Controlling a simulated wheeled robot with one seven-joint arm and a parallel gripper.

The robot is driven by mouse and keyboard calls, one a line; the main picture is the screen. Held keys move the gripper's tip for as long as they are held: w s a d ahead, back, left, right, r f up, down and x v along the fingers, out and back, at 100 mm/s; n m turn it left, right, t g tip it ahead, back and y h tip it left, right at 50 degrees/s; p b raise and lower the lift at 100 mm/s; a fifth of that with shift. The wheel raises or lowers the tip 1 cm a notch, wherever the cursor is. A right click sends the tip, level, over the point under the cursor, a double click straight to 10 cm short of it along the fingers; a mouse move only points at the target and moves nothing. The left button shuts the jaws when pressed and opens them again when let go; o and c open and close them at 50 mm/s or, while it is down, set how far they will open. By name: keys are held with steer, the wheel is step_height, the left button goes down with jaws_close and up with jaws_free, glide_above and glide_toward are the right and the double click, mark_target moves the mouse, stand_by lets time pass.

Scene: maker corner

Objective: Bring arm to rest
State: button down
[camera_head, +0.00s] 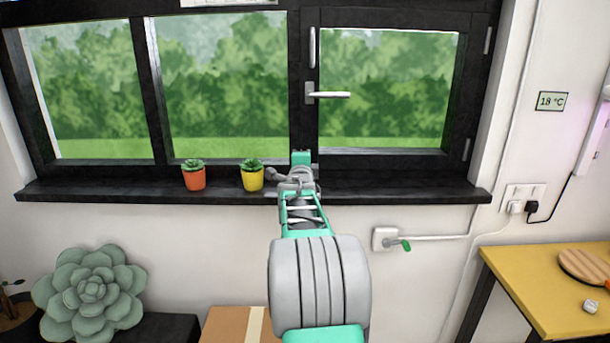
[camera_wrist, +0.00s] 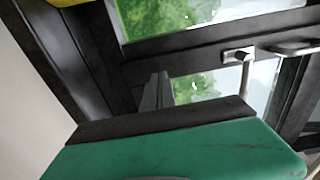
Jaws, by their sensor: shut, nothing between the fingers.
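My arm reaches forward from the bottom of the head view, and my gripper (camera_head: 300,160) is at its far end, in front of the black window sill and frame. In the wrist view, the gripper's green body fills the lower part, and its grey fingers (camera_wrist: 158,92) are together with nothing visible between them. The fingers point toward the dark window frame. I cannot tell whether they touch it.
The window handle (camera_head: 328,95) lies level above and right of my gripper. A yellow pot (camera_head: 252,178) and an orange pot (camera_head: 194,178) stand on the sill (camera_head: 410,188) to the left. A yellow-topped table (camera_head: 520,268) is at right, a cardboard box (camera_head: 228,326) below.

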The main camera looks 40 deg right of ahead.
steer(key=v, duration=0.4)
steer(key=shift+s+r+b, duration=0.1)
steer(key=shift+s+b, duration=0.3)
steer(key=shift+s, duration=0.15)
